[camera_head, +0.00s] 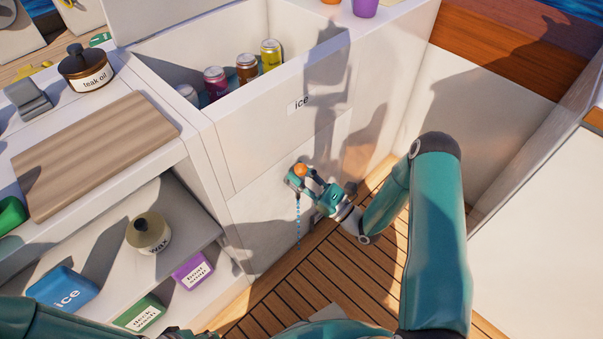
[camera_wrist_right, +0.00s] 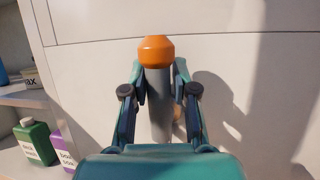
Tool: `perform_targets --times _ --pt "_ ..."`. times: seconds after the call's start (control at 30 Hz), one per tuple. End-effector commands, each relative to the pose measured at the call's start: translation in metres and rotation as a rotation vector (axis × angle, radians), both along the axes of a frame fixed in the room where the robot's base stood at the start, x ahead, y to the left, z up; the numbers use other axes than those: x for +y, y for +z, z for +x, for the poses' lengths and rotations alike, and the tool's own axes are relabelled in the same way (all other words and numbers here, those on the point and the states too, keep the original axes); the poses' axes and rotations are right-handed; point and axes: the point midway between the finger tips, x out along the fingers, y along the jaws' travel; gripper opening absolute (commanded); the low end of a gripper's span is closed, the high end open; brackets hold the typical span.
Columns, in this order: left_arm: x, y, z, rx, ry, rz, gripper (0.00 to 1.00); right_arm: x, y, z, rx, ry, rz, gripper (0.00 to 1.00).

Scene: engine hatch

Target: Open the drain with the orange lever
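The orange knob of the drain lever (camera_head: 300,170) is low on the white front of the ice box (camera_head: 270,195). In the right wrist view the knob (camera_wrist_right: 156,50) tops a grey shaft (camera_wrist_right: 158,100). My right gripper (camera_head: 312,181) is at the lever, with its fingers (camera_wrist_right: 160,80) close on both sides of the shaft, below the knob. Whether both fingers press on it is unclear. A thin line of blue drops (camera_head: 298,222) falls below the lever toward the deck. My left arm enters at the bottom left; its gripper is not visible.
The open ice box holds several cans (camera_head: 246,68). Shelves at the left hold a wax jar (camera_head: 149,233), a purple bottle (camera_head: 192,271) and a green bottle (camera_head: 139,313). The wooden deck (camera_head: 290,290) is mostly clear. A white wall (camera_head: 545,235) stands right of my right arm.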

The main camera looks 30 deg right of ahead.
Motion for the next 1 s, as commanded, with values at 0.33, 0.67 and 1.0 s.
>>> perform_targets --times 0.33,0.67,1.0 --pt "0.0 0.0 0.0 0.0 0.0 0.0 0.4 0.001 0.001 0.0 -0.006 0.003 -0.001 0.48" --pt "0.0 0.001 0.0 0.0 0.0 0.0 0.4 -0.011 -0.009 -0.02 -0.003 -0.002 0.0 0.48" --pt "0.0 0.001 0.0 0.0 0.0 0.0 0.4 -0.037 -0.036 -0.075 -0.003 -0.002 0.0 0.48"
